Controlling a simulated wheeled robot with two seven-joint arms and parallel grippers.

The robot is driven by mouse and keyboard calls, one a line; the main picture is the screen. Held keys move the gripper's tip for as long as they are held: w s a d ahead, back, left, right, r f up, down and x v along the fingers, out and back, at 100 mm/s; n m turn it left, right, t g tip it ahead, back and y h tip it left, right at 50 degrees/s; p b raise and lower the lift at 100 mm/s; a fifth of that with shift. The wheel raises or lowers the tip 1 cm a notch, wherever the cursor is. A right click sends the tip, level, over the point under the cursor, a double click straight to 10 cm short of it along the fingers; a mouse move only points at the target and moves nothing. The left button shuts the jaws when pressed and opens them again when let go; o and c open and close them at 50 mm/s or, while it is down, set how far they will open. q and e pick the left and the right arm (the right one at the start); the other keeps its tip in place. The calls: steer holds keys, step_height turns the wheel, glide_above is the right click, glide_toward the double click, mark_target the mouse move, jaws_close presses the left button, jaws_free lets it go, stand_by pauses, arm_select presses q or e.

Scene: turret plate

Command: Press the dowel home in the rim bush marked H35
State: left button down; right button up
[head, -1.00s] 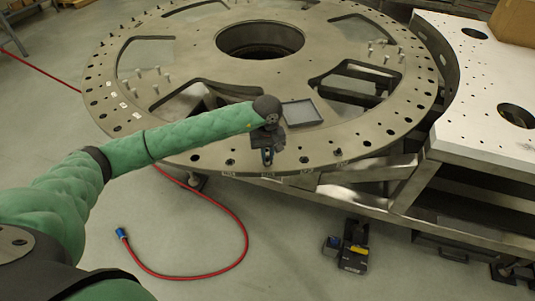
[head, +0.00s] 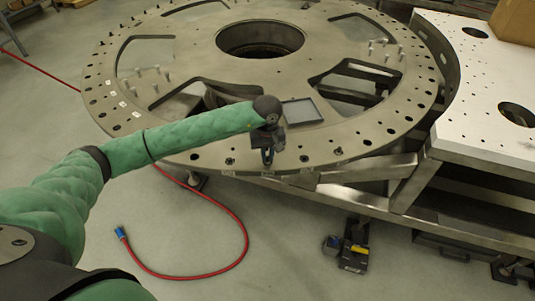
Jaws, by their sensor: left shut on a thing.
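The turret plate (head: 205,55) is a large grey steel ring with holes around its rim. My left gripper (head: 267,156) points down over the near rim, with its fingers close to the rim surface. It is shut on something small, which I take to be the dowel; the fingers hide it. Small labels sit along the near edge below the rim holes, too small to read, so I cannot tell which bush is H35. Dark bushes (head: 230,160) show in the rim left and right of the gripper. My right gripper is not in view.
A shallow dark tray (head: 301,112) lies on the plate just right of the gripper. Several upright pins (head: 155,80) stand on the plate. A light perforated table (head: 485,95) stands at the right. A red hose (head: 243,240) and a black-yellow tool (head: 352,248) lie on the floor.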

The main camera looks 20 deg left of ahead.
arm_select(q)
steer(key=shift+f, duration=0.25)
stand_by(0.4)
steer(key=c, duration=1.5)
jaws_free()
steer(key=shift+r, duration=0.15)
steer(key=shift+r, duration=3.4)
steer(key=shift+d, duration=0.1)
